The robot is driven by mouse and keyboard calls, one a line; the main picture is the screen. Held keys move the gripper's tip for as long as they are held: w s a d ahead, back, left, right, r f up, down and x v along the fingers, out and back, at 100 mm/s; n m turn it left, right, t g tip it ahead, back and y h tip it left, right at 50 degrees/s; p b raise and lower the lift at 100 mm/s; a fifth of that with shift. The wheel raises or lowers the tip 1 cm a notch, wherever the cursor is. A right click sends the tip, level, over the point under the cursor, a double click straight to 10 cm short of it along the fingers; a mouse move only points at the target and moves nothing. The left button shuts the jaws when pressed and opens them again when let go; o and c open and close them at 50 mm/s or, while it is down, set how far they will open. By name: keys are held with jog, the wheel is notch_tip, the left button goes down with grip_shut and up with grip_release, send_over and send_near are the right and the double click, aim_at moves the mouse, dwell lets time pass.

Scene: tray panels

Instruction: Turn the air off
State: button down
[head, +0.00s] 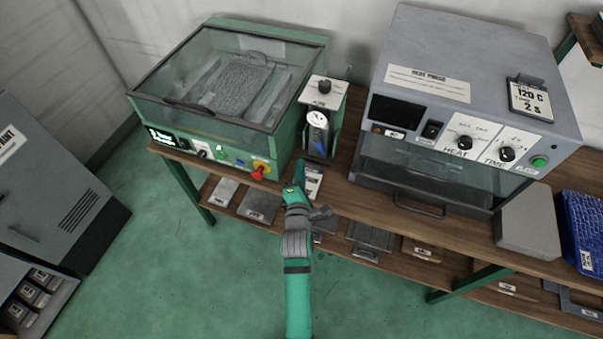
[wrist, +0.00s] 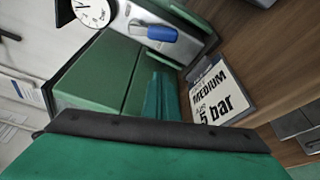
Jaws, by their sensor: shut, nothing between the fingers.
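The air unit (head: 330,100) stands on the bench at the right side of the green cabinet. It has a black knob (head: 324,87) on top and a round white gauge (head: 317,118) on its front. A blue handle (wrist: 154,32) sits beside the gauge (wrist: 95,10) in the wrist view; whether it is set on or off I cannot tell. My gripper (head: 300,166) is shut and empty, in front of the bench edge and below the air unit. It appears apart from the handle. In the wrist view its green finger (wrist: 161,96) points toward the unit.
The green cabinet (head: 285,130) has a red knob (head: 260,170) close to my gripper's left. A card (wrist: 222,92) reading "MEDIUM 5 bar" stands near the finger. The grey heat press (head: 450,60) is at the right. The floor in front is clear.

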aim_at(319, 142)
jog(key=w, duration=0.6)
jog(key=shift+w+f, duration=0.1)
jog(key=shift+f, duration=0.2)
jog(key=shift+s+d+r, duration=0.2)
jog(key=shift+s+d, duration=0.1)
jog(key=shift+d, duration=0.25)
jog(key=shift+s+d+r, duration=0.15)
jog(key=shift+s+d, duration=0.15)
jog(key=shift+d, duration=0.2)
jog(key=shift+s+d+r, duration=0.2)
jog(key=shift+d+r, duration=0.15)
jog(key=shift+d, duration=0.4)
